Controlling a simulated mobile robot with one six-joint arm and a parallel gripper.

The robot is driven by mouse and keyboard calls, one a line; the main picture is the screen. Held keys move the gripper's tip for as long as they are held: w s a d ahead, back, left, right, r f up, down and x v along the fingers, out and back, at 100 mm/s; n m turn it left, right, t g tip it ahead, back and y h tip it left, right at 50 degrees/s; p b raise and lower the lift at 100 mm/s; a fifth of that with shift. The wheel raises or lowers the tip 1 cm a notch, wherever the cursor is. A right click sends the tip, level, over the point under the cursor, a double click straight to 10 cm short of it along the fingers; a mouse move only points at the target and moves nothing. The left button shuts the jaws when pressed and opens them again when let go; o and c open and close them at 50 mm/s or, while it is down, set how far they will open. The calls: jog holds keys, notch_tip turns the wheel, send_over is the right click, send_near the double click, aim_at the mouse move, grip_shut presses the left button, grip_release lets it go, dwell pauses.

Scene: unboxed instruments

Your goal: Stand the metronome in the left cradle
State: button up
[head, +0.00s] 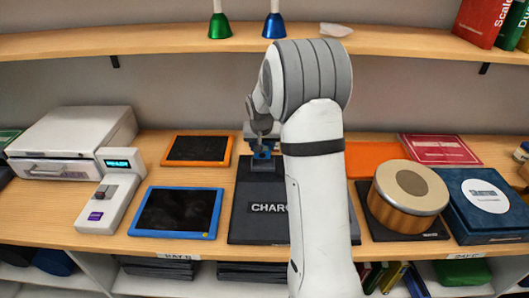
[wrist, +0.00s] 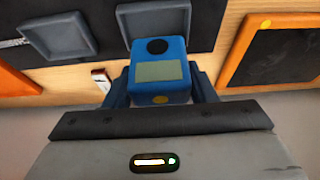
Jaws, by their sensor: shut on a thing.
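A blue metronome (wrist: 160,78) with a grey panel and a black round spot on it is held between the fingers of my gripper (wrist: 160,92). In the head view the metronome (head: 264,160) shows small at the back edge of the dark charging board (head: 253,208), beside my arm. The wrist view looks from the other side, so left and right are swapped. There, two grey square cradles sit on the board: one (wrist: 153,17) just beyond the metronome, partly covered by it, the other (wrist: 57,36) further left. I cannot tell whether the metronome touches anything below.
An orange-framed slate (head: 197,150) and a blue-framed slate (head: 178,212) lie left of the board. A round wooden drum (head: 407,193) and a dark blue box (head: 485,205) stand right. A shelf (head: 150,42) with bells runs above. My arm hides the board's right part.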

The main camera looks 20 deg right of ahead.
aim_at(263, 153)
notch_tip(263, 153, down, 4)
jog(key=shift+s+d+r+p, duration=0.1)
jog(key=shift+r+p, duration=0.05)
jog(key=shift+p, duration=0.15)
jog(key=shift+s, duration=0.1)
jog(key=o, duration=1.1)
